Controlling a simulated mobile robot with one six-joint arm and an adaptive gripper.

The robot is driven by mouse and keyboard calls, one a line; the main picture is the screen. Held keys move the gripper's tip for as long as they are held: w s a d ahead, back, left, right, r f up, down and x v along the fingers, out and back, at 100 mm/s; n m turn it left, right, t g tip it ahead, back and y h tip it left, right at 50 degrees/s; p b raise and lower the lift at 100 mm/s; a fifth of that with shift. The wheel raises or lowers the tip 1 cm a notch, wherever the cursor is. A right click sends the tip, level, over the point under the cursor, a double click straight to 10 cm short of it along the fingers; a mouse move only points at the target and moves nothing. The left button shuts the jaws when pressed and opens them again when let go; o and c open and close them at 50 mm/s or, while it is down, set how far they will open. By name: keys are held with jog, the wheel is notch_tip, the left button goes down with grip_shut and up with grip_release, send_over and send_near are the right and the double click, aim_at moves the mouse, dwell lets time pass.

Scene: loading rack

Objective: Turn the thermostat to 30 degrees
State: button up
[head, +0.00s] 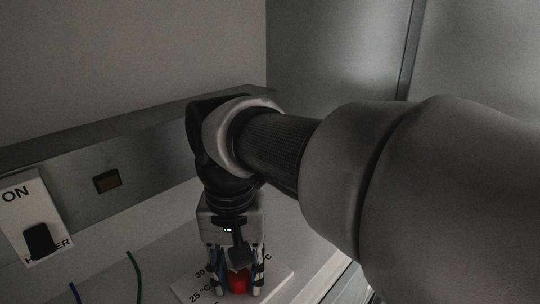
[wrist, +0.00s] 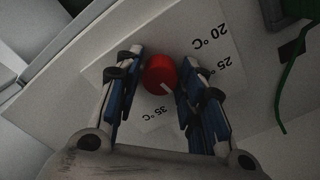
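The thermostat's red knob (wrist: 160,73) sits on a white plate (wrist: 222,22) with printed temperatures. In the wrist view, 20 °C and 25 show to the right of the knob and 35 °C below it; the right finger hides part of the scale. A pale mark on the knob's rim points down and slightly right in that view. My gripper (wrist: 161,62) is pointed at the plate with one finger on each side of the knob. Small gaps seem to show beside the knob, so the fingers look open around it. The head view shows the gripper (head: 237,280) over the red knob (head: 238,279).
A white switch plate (head: 28,195) marked ON and HEATER, with a black switch (head: 40,241), stands at the left. A green cable (head: 134,272) and a blue cable (head: 74,292) lie left of the gripper.

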aim_at(239, 273)
jog(key=shift+o, duration=1.1)
notch_tip(239, 273, up, 12)
